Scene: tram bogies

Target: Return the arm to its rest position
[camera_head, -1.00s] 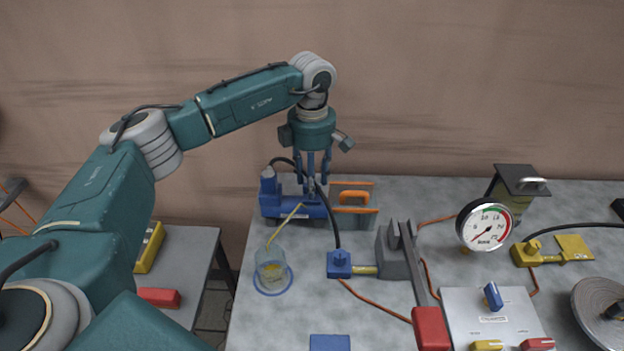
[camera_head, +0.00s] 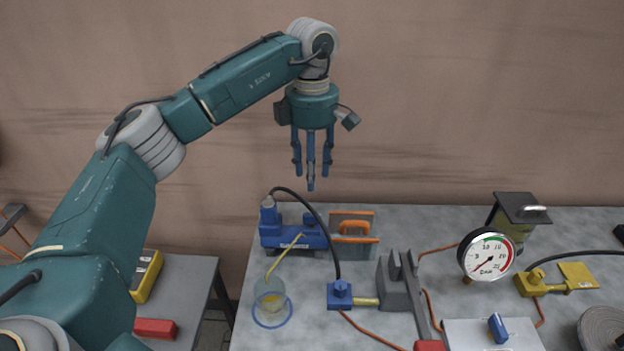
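My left arm reaches in from the left and bends down at the wrist. My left gripper (camera_head: 312,165) hangs with its blue fingers pointing down, spread apart, with nothing between them. It is in the air above the back edge of the grey table, over the blue pump (camera_head: 287,232) and apart from it. My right gripper is not in view.
On the grey table (camera_head: 335,327) stand an orange-handled item (camera_head: 354,246), a glass jar with a yellow stick (camera_head: 269,296), a blue block with a hose (camera_head: 340,294), a grey lever device (camera_head: 400,285) and a round gauge (camera_head: 487,254). A yellow meter (camera_head: 148,274) lies on the left side table. Air above is free.

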